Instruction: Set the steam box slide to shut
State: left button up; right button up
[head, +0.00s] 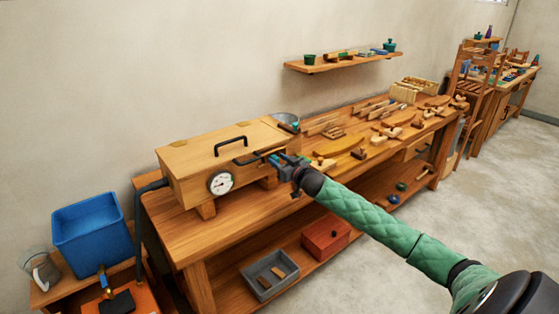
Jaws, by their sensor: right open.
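The steam box (195,160) is a long wooden chest on the workbench, with a black handle on its lid and a round white gauge (221,183) on its front. My right gripper (268,157) is open at the right part of the box's front. A small dark piece, perhaps the slide, shows at the fingertips; the gripper partly hides it. I cannot tell the slide's position or whether the fingers touch it. My left gripper is out of view.
The workbench (215,238) carries several wooden tools and pieces right of the box. A wall shelf (345,63) hangs above. A blue tank (92,235) and a glass jug stand at lower left. A red box (325,238) and a grey tray (262,283) sit on the lower shelf.

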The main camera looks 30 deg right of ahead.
grip_shut()
